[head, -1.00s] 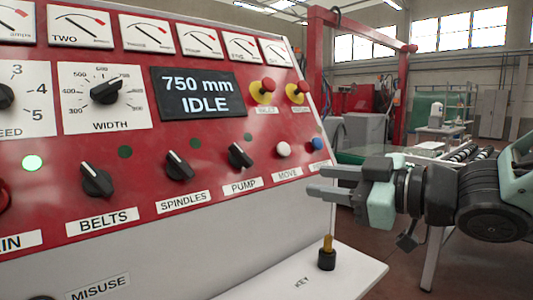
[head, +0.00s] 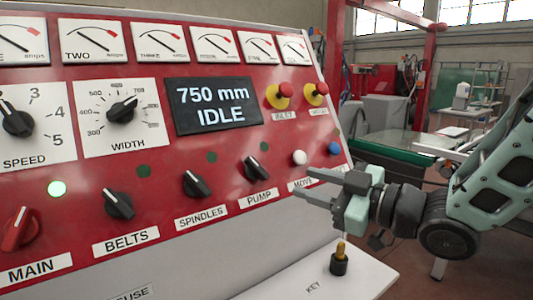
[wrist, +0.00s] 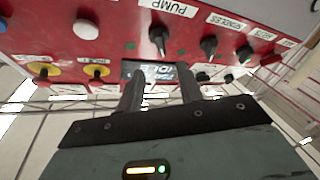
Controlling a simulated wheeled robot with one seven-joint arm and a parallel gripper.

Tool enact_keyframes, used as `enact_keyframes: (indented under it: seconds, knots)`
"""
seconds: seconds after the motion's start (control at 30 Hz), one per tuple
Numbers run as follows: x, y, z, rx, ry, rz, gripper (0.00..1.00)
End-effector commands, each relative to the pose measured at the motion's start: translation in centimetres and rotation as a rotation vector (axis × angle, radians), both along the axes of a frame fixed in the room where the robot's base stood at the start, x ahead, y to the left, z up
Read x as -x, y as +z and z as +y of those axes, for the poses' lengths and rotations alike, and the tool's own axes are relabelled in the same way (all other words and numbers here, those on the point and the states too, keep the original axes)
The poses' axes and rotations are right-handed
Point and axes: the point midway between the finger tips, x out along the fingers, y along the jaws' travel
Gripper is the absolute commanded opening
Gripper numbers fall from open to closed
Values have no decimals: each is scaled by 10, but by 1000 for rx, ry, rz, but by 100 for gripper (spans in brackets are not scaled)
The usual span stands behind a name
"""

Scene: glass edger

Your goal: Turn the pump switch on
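The black pump switch (head: 255,168) sits on the red panel above its PUMP label (head: 259,198). Its knob is tilted, with its white mark toward the upper left, and the small lamp above it (head: 264,147) is dark. In the wrist view the pump switch (wrist: 159,37) shows upside down, beyond the fingertips. My gripper (head: 315,185) is in front of the panel's lower right, to the right of the pump switch and near the MOVE label. In the wrist view my gripper (wrist: 160,92) has its two fingers apart with nothing between them.
The spindles switch (head: 196,185) and belts switch (head: 119,204) are to the left. A white button (head: 299,158) and a blue button (head: 333,148) are to the right. Red stop buttons (head: 284,91) are above. A key (head: 340,258) stands on the white ledge below.

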Motion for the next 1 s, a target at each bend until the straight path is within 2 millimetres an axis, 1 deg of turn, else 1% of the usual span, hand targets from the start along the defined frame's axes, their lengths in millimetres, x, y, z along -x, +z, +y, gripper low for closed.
enact_keyframes:
  seconds: [0.03, 0.6, 0.7, 0.8, 1.0]
  knots:
    - [-2, 6, 2, -2, 2, 5, 36]
    - [-14, 4, 19, 2, -3, 3, 36]
    - [-30, 3, 38, 2, 0, -1, 36]
    - [-42, 3, 52, 2, -2, -1, 36]
    - [-61, 1, 74, 2, -3, -1, 36]
